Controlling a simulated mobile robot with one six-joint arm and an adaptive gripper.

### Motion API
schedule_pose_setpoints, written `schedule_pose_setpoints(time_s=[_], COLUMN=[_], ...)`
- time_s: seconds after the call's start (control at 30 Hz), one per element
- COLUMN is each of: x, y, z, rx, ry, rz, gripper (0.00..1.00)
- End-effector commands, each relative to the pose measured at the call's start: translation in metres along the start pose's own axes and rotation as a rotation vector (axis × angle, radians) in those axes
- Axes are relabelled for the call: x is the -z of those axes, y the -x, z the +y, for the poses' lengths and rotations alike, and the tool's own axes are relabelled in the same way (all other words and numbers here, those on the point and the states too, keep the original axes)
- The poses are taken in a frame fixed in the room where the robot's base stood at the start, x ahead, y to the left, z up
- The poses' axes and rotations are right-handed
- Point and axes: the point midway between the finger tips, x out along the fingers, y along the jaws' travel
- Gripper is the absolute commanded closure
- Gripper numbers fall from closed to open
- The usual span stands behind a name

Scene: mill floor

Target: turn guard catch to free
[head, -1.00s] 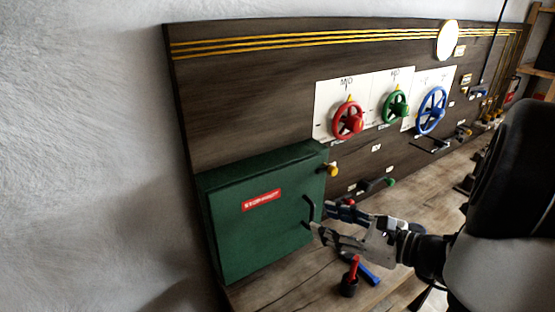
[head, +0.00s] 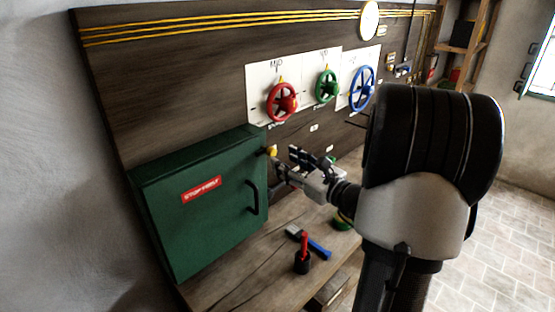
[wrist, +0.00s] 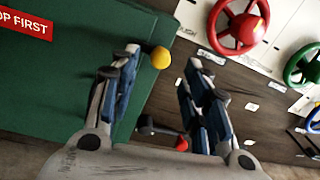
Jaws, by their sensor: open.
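A green guard box (head: 215,225) with a red "STOP FIRST" label is mounted at the left of the dark panel. A yellow knob (head: 272,151), seemingly the guard catch, sticks out by the box's right side near its top. My gripper (head: 284,161) is open just at the knob, pointing at the panel. In the wrist view the yellow knob (wrist: 160,57) shows between the spread fingertips (wrist: 164,66), closer to the left finger. I cannot tell whether a finger touches it. The knob's stem is mostly hidden.
Red (head: 282,101), green (head: 326,86) and blue (head: 362,88) handwheels are on the panel to the right. A red-tipped lever (wrist: 181,144) shows below the knob in the wrist view.

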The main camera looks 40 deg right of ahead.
Motion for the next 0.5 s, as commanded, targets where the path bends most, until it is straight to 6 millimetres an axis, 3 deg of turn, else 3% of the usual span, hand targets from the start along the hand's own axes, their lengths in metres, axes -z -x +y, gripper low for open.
schedule_pose_setpoints(time_s=[0.2,0.5], x=[0.001,0.000], y=[-0.034,-0.045], z=[0.001,0.000], rx=[-0.002,0.001], ry=[0.001,-0.001], rz=[0.000,0.001], gripper=[0.57,0.57])
